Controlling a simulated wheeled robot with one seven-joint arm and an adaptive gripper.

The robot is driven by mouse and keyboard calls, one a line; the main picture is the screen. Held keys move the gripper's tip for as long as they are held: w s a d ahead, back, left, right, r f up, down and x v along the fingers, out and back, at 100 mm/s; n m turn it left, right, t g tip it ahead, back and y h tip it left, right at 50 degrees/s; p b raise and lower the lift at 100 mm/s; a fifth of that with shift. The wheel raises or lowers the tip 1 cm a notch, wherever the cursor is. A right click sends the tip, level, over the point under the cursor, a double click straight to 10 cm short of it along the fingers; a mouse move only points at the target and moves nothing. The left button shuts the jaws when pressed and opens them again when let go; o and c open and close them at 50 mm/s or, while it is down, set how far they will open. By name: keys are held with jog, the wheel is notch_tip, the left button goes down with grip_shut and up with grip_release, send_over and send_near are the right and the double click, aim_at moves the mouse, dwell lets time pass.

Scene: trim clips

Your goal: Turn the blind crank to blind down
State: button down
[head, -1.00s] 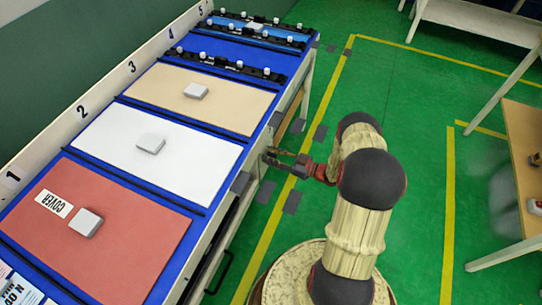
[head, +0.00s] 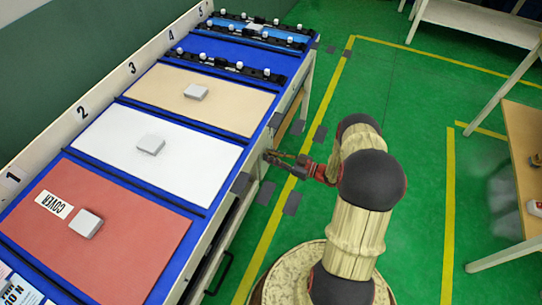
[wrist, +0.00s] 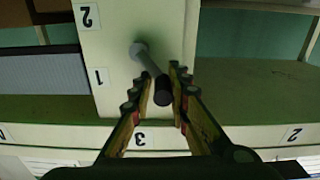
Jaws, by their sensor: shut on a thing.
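The crank (wrist: 149,62) shows in the wrist view as a grey rod with a black knob, standing out from a pale panel. My gripper (wrist: 160,78) is shut on the crank, with its fingers on both sides of the rod near the knob. In the head view my gripper (head: 278,158) is at the right side of the long bench, and the crank cannot be made out there. A grey ribbed panel (wrist: 42,82), perhaps the blind, hangs left of the crank in the wrist view.
The bench carries a red board (head: 130,235), a white board (head: 190,165) and a tan board (head: 225,100). A wooden table (head: 525,150) stands at the right, with open green floor (head: 420,100) between.

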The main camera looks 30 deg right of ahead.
jog(key=shift+m, duration=0.3)
dwell(0.5)
